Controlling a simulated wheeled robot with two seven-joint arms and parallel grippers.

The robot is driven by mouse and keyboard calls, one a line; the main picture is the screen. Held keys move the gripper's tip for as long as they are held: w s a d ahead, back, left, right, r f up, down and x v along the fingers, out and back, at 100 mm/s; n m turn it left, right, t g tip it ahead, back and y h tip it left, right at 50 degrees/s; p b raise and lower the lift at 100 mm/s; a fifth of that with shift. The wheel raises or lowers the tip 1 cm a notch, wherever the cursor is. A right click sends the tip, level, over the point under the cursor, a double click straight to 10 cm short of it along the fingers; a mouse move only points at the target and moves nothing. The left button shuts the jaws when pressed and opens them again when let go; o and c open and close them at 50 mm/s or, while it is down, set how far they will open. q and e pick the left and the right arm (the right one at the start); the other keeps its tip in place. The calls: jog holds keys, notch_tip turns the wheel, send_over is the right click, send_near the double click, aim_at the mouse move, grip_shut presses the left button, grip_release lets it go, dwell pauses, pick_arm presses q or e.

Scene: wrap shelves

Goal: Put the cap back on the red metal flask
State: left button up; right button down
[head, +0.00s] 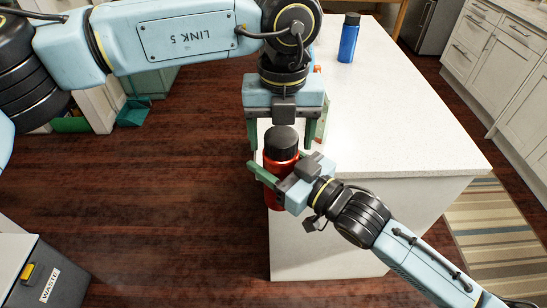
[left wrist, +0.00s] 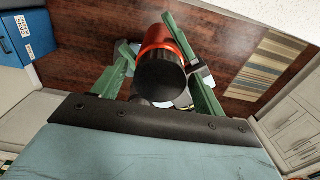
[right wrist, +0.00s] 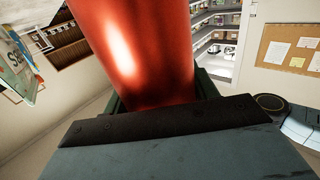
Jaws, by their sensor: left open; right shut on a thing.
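The red metal flask (head: 271,172) stands roughly upright at the near left corner of the white island in the head view. My right gripper (head: 285,170) is shut on its body, which fills much of the right wrist view (right wrist: 140,50). The black cap (head: 281,140) is at the flask's top, in line with it; I cannot tell whether it is fully seated. My left gripper (head: 286,142) is open and points down from above, its green fingers on either side of the cap. In the left wrist view the cap (left wrist: 160,75) lies between the fingers, apparently without contact.
A blue flask with a black cap (head: 349,38) stands at the island's far side. The white island top (head: 410,130) is mostly clear. A waste bin (head: 50,280) is at the lower left, and cabinets (head: 500,60) line the right.

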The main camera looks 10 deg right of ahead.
pick_arm(q)
jog(key=c, duration=1)
jog(key=m, duration=0.3)
jog(key=o, duration=1)
jog(key=shift+o, duration=0.5)
jog(key=shift+d, duration=0.1)
jog(key=shift+s+d, duration=0.1)
jog(key=shift+s, duration=0.05)
